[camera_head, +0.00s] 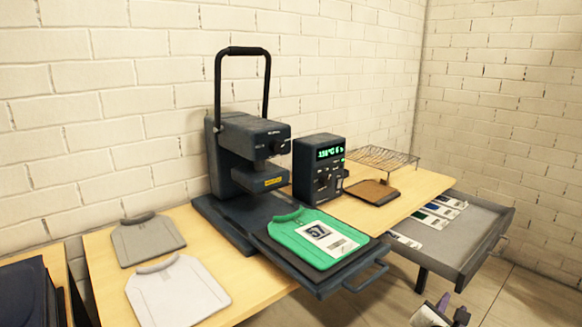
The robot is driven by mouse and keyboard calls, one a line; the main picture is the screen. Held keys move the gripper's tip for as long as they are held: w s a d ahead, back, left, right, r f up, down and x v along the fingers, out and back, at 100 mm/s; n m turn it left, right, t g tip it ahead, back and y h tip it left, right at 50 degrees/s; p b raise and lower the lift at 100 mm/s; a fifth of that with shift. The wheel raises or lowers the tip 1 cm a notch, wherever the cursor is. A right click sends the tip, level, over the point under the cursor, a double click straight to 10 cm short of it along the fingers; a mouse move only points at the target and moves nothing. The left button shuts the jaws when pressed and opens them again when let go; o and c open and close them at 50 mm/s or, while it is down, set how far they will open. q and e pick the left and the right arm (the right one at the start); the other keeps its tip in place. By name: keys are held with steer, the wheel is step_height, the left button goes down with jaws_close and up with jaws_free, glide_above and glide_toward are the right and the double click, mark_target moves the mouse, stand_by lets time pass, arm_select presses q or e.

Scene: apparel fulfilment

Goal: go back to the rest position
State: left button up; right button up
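My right gripper (452,307) shows at the bottom edge, right of centre, in front of the table and below the open drawer. Its two dark fingertips stand apart with nothing visible between them. Most of its arm is cut off by the picture edge. My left gripper is not in view. A heat press (222,165) stands on the table with its handle raised. A green shirt (290,238) with a white "57" print sheet (327,238) lies flat on its pulled-out lower plate (335,283).
A grey shirt (145,240) and a white shirt (178,293) lie on the table (102,262) at left. A control box (320,168), a brown pad (372,192) and a wire rack (382,158) stand right of the press. An open drawer (470,232) holding printed sheets juts out at right.

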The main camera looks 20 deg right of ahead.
steer(key=s+a+f+m+y, duration=0.4)
steer(key=s+a+f+y, duration=0.1)
steer(key=s+a+f, duration=0.3)
steer(key=s+a+f+m+y, duration=0.45)
steer(key=a+f, duration=0.35)
steer(key=f, duration=0.3)
steer(key=s+a+m+y, duration=0.4)
steer(key=s+a+m, duration=0.1)
steer(key=s+a, duration=0.25)
steer(key=a+m+y, duration=0.1)
steer(key=a+m, duration=0.4)
steer(key=a, duration=0.7)
steer(key=shift+a+f, duration=0.2)
steer(key=shift+a, duration=0.2)
steer(key=shift+s+y, duration=0.1)
steer(key=shift+y, duration=0.15)
